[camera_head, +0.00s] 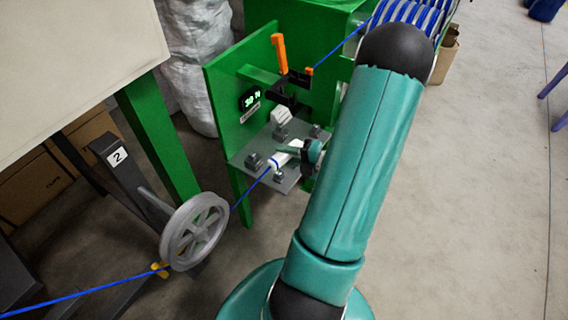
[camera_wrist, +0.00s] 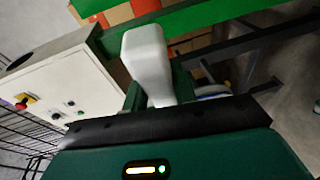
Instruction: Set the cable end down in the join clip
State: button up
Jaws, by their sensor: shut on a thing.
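The blue cable (camera_head: 251,188) runs up from the lower left, past a grey wheel, to a white end piece (camera_head: 279,160) over the grey clip plate (camera_head: 240,158). My gripper (camera_head: 297,152) is shut on this white cable end at the plate, and my arm hides part of the area. Small dark clips, including one at the plate's left (camera_head: 254,161), stand on the plate; I cannot tell which is the join clip or whether the end sits in it. In the wrist view a white piece (camera_wrist: 147,58) stands up beyond the dark gripper edge; the fingertips are hidden.
A green panel (camera_head: 228,95) with a small display stands behind the plate. An orange handle (camera_head: 279,53) rises above it. The spoked wheel (camera_head: 194,231) is at the lower left. A blue cable reel (camera_head: 410,14) is behind my arm.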

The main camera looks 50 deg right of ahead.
jog(key=d+r, duration=0.2)
jog(key=r, duration=0.7)
jog(key=d+r, duration=0.2)
jog(key=r, duration=0.7)
jog(key=shift+w+d+r, duration=0.2)
jog(key=shift+d+r, duration=0.05)
jog(key=shift+r, duration=0.1)
jog(key=w+d, duration=0.1)
jog(key=d, duration=1.2)
jog(key=shift+w+d, duration=0.25)
jog(key=shift+d, duration=0.15)
jog(key=shift+w+a+f+n+y, duration=0.15)
jog(key=shift+w+f+n+y, duration=0.4)
jog(key=shift+w+f, duration=0.55)
jog(key=shift+w+a+f+n+y, duration=0.15)
jog(key=shift+w+f+n+y, duration=0.4)
jog(key=shift+w, duration=1)
jog(key=shift+w+a+f+n+y, duration=0.15)
jog(key=shift+w+f+n+y, duration=0.15)
jog(key=shift+w+f+y, duration=0.8)
